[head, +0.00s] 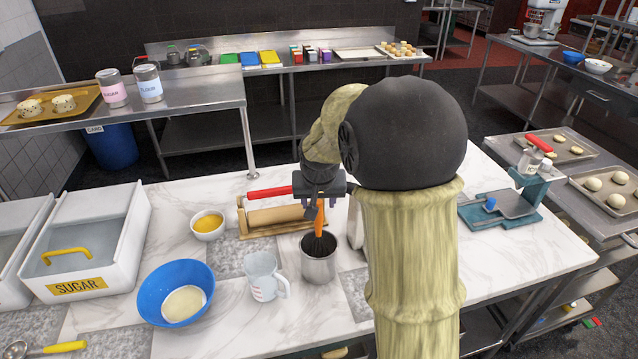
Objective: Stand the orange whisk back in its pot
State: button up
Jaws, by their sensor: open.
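The orange whisk (319,222) stands upright in the head view, its dark wire end inside the mouth of the metal pot (318,266). The pot stands on the marble worktop. My gripper (314,212) is above the pot, pointing down at the top of the whisk's orange handle. Its jaws are open, with the handle's upper end between or just in front of them; I cannot tell whether they touch it. The whisk's lowest part is hidden inside the pot. My arm covers the worktop to the right of the pot.
A measuring jug (264,277) stands close left of the pot. A blue bowl (176,292) and a small bowl of yellow food (208,225) are further left. Behind is a rolling pin on a wooden stand (257,231). A teal scale-like device (505,208) stands at right.

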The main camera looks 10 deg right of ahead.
jog(key=b+v, duration=0.2)
jog(key=v, duration=1.5)
jog(key=shift+f, duration=0.15)
dwell(0.3)
jog(key=s+f+n+g, duration=0.1)
jog(key=s+f, duration=0.6)
jog(key=f, duration=0.4)
jog(key=s+d+f+n, duration=0.1)
jog(key=s+f, duration=0.7)
jog(key=f, duration=0.3)
jog(key=shift+g+y, duration=0.4)
